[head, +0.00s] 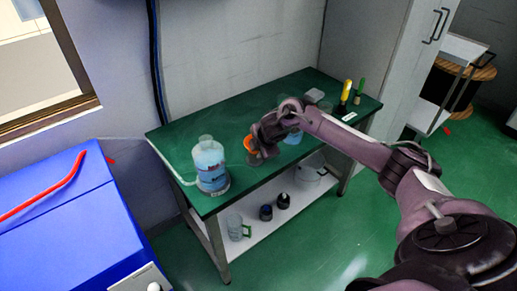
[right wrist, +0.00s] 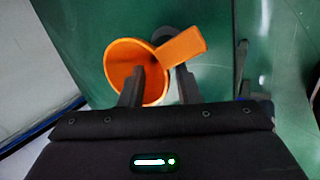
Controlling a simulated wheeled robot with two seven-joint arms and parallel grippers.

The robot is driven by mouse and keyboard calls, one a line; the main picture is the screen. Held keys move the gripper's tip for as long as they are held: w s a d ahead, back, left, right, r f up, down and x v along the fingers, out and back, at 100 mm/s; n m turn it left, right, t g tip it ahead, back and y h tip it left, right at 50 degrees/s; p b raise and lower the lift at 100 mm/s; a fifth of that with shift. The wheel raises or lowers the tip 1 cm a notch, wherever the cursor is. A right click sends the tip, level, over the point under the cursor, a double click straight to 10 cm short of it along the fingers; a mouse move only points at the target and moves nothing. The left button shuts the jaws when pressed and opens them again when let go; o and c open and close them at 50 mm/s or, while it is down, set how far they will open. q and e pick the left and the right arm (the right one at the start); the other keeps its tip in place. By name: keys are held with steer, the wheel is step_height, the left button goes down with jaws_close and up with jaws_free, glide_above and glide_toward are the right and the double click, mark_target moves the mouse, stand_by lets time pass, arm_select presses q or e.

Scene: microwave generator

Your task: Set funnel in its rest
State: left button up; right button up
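The orange funnel (right wrist: 122,52) shows in the right wrist view with its wide mouth toward the camera and a flat handle (right wrist: 185,46) reaching to the upper right. In the head view only a small part of the funnel (head: 249,143) shows beside my right gripper (head: 257,150). In the wrist view my right gripper (right wrist: 160,75) is open, with one finger over the funnel's mouth and the other outside its rim, below the handle. A dark grey round piece (right wrist: 164,33) shows partly behind the funnel; I cannot tell whether it is the rest. My left gripper is out of view.
A jug of blue liquid (head: 211,166) stands on the green table (head: 240,105) at the left. Another blue container (head: 293,137) is partly hidden behind my right gripper. Yellow and green-topped bottles (head: 345,94) stand at the right end. The lower shelf (head: 265,232) holds jars and a clear mug.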

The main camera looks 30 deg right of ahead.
steer(key=v, duration=0.7)
steer(key=shift+r, duration=0.3)
steer(key=shift+s, duration=0.15)
steer(key=shift+f, duration=0.1)
